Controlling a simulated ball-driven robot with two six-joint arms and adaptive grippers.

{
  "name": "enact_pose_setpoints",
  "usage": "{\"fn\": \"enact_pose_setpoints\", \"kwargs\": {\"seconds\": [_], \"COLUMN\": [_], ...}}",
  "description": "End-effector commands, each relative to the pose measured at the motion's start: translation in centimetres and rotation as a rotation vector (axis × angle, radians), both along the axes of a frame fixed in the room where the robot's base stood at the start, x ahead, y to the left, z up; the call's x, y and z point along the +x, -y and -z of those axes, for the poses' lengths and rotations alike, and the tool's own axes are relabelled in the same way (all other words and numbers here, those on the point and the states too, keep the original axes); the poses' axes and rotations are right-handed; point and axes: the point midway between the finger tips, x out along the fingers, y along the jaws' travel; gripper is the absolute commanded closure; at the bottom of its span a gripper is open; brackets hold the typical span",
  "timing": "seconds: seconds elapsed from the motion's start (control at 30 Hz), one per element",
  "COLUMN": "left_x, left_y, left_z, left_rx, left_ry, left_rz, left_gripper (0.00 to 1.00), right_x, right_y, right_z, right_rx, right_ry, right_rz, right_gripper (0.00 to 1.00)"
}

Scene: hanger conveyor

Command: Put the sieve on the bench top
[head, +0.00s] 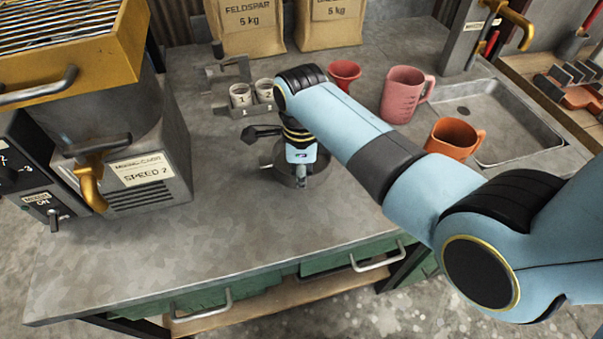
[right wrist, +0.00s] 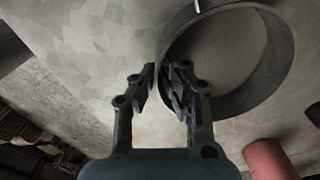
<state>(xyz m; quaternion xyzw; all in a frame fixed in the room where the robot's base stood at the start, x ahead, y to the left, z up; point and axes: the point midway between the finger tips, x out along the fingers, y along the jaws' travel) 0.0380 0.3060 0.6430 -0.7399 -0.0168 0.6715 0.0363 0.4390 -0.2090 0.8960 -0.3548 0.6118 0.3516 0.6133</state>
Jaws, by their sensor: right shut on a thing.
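The sieve is a dark round ring with a pale mesh-like inside in the right wrist view (right wrist: 281,60). In the head view the sieve (head: 321,166) is a dark round shape over the middle of the bench top (head: 230,240), partly hidden by my wrist. My right gripper (head: 301,180) points down at it. In the right wrist view my right gripper (right wrist: 166,76) is shut on the sieve's rim, one finger on each side of the wall. I cannot tell whether the sieve touches the bench or hangs just above it. My left gripper is not in view.
A mixer (head: 130,140) stands at the left. Small numbered cups (head: 241,95), a red funnel (head: 344,72), a pink jug (head: 403,95) and an orange mug (head: 455,138) stand behind. A sink (head: 505,120) is at the right. The front of the bench is clear.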

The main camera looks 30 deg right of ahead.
Motion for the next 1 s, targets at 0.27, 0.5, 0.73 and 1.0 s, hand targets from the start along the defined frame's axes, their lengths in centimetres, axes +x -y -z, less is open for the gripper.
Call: {"fn": "enact_pose_setpoints", "kwargs": {"seconds": [0.27, 0.5, 0.73, 1.0], "left_x": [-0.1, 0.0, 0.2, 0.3], "left_y": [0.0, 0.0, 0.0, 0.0], "left_z": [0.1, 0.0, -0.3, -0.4], "left_rx": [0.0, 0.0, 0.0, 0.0], "left_ry": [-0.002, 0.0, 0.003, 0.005], "left_rz": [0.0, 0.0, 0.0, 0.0], "left_gripper": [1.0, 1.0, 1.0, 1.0], "right_x": [0.0, 0.0, 0.1, 0.1], "right_y": [0.0, 0.0, 0.0, 0.0], "right_z": [0.1, 0.0, -2.6, -8.6], "right_rx": [0.001, 0.0, 0.001, 0.001], "right_ry": [-0.001, 0.0, 0.003, 0.003], "right_rz": [0.0, 0.0, 0.0, 0.0], "right_gripper": [0.7, 0.7, 0.7, 0.7]}}
